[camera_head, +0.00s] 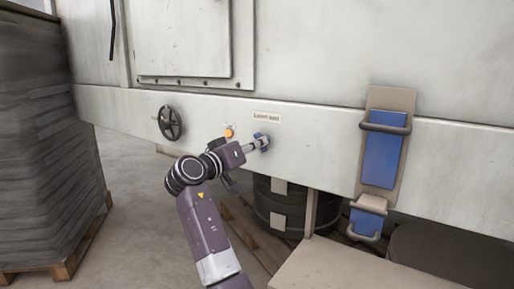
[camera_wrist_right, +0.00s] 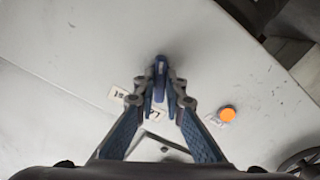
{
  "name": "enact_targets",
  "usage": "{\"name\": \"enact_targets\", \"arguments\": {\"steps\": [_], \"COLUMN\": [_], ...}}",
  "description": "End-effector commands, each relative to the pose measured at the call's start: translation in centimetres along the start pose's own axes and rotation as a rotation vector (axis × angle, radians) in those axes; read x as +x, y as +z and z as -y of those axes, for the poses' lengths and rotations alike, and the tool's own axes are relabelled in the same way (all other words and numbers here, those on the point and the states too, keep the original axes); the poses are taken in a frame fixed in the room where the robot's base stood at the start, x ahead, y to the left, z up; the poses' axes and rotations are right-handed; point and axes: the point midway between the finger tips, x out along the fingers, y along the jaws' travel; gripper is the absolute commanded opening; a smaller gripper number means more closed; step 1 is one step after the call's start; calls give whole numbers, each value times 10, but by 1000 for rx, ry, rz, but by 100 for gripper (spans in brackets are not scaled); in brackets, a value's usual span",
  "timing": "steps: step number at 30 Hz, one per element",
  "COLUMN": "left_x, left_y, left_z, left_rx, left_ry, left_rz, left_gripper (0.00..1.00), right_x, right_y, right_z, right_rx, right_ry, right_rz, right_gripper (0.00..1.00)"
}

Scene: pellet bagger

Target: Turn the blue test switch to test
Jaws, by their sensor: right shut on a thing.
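The blue test switch (camera_head: 264,141) is a small blue knob on the pale machine panel, just below a label plate (camera_head: 267,117) in the head view. My right gripper (camera_head: 257,143) reaches it from the lower left and is shut on it. In the right wrist view the blue switch (camera_wrist_right: 160,78) stands between the fingertips of my right gripper (camera_wrist_right: 160,95), which touch both its sides. The fingers hide part of the small label next to the switch, so its setting is hard to read. My left gripper is not in view.
An orange button (camera_head: 229,133) and a black handwheel (camera_head: 169,122) sit left of the switch. A blue panel in a beige bracket (camera_head: 383,150) is at the right. A wrapped pallet stack (camera_head: 45,150) stands far left. A dark drum (camera_head: 283,207) is below.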

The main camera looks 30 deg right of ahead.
Motion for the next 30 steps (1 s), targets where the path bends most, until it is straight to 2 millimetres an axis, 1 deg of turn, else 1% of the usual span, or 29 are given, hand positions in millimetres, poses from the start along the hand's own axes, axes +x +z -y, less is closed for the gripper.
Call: {"name": "enact_targets", "arguments": {"steps": [1,5,14,15,18,19,26,30], "left_x": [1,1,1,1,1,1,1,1], "left_y": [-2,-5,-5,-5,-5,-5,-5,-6], "left_z": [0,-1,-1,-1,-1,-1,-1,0], "left_rx": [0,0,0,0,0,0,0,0], "left_ry": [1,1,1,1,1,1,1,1], "left_rz": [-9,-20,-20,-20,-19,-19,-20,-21], "left_gripper": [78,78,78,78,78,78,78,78], "right_x": [0,0,0,0,0,0,0,-7], "right_y": [3,2,2,2,2,2,1,0], "right_z": [2,2,2,2,2,1,1,1], "right_rx": [5,12,13,13,12,12,12,11], "right_ry": [-2,-3,-3,-3,-3,-2,-1,-2], "right_rz": [5,6,6,6,5,4,2,0], "right_gripper": [0,0,0,14,25,28,28,28]}}
